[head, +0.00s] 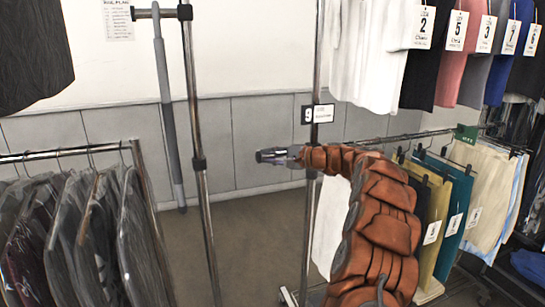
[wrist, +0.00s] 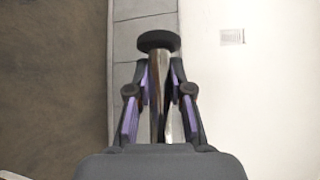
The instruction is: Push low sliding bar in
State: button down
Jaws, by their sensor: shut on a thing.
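My gripper (head: 284,157) reaches left past the middle upright in the head view, at about the height of the lower rails. In the wrist view my gripper (wrist: 160,92) has its purple-padded fingers closed on both sides of a shiny chrome bar (wrist: 157,105), which I take as the low sliding bar. The bar has a round black end cap (wrist: 158,40) just beyond the fingertips. In the head view the bar's dark end (head: 262,156) shows at the gripper's tip. The rest of it is hidden behind my arm.
Dark garments (head: 70,235) hang on a low rack at left. Numbered garments hang at right, including a teal one (head: 455,205). A chrome upright (head: 194,120) stands left of the gripper. Open floor (head: 240,240) lies between the uprights. A panelled wall (head: 240,125) is behind.

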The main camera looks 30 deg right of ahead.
jog(key=shift+a+r, duration=0.1)
jog(key=shift+r, duration=0.25)
jog(key=c, duration=1.2)
grip_release()
jog(key=shift+a, duration=0.1)
jog(key=shift+o, duration=0.8)
jog(key=shift+f, duration=0.25)
